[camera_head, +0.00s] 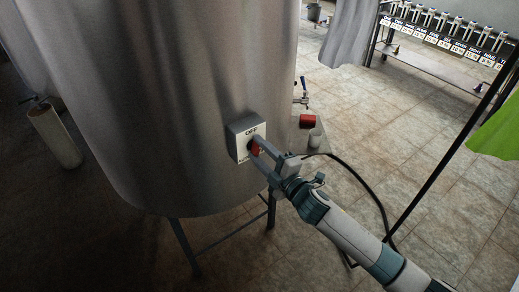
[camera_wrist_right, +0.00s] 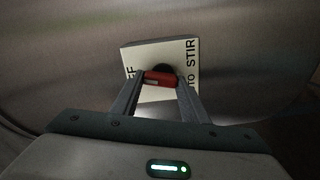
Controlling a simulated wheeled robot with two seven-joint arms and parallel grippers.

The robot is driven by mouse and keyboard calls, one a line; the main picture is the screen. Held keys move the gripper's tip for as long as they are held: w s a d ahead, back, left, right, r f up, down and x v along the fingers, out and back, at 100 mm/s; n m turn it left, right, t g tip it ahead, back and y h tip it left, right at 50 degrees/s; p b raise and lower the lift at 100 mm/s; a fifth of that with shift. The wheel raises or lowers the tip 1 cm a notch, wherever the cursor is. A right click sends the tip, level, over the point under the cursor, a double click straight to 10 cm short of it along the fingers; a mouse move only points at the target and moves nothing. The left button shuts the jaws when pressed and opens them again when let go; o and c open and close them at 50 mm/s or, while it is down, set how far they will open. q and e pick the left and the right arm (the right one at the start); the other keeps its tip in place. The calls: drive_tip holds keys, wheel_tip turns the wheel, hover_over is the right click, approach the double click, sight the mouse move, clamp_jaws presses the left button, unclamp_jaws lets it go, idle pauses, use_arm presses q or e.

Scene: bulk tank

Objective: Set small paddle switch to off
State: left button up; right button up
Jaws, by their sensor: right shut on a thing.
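The small paddle switch (camera_wrist_right: 160,77) is a red paddle on a black hub, mounted on a pale switch box (camera_head: 234,148) on the front of the steel tank (camera_head: 170,90). The box's plate shows "OFF" at the top in the head view; "STIR" and part of "TO" show in the wrist view. My right gripper (camera_head: 257,144) reaches the box from the lower right. In the right wrist view its fingers (camera_wrist_right: 158,82) stand on both sides of the red paddle and are shut on it. The paddle's exact setting is partly hidden by the fingers. My left gripper is not in view.
A black hose (camera_head: 365,185) lies on the tiled floor. A rack (camera_head: 450,45) stands at the back right.

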drive_tip(key=shift+f+n, duration=0.1)
drive_tip(key=shift+n, duration=1.4)
drive_tip(key=o, duration=1.1)
drive_tip(key=shift+c, duration=0.2)
drive_tip(key=shift+s, duration=0.1)
drive_tip(key=b+v, duration=0.4)
drive_tip(key=v, duration=1.3)
drive_tip(key=shift+b, duration=0.3)
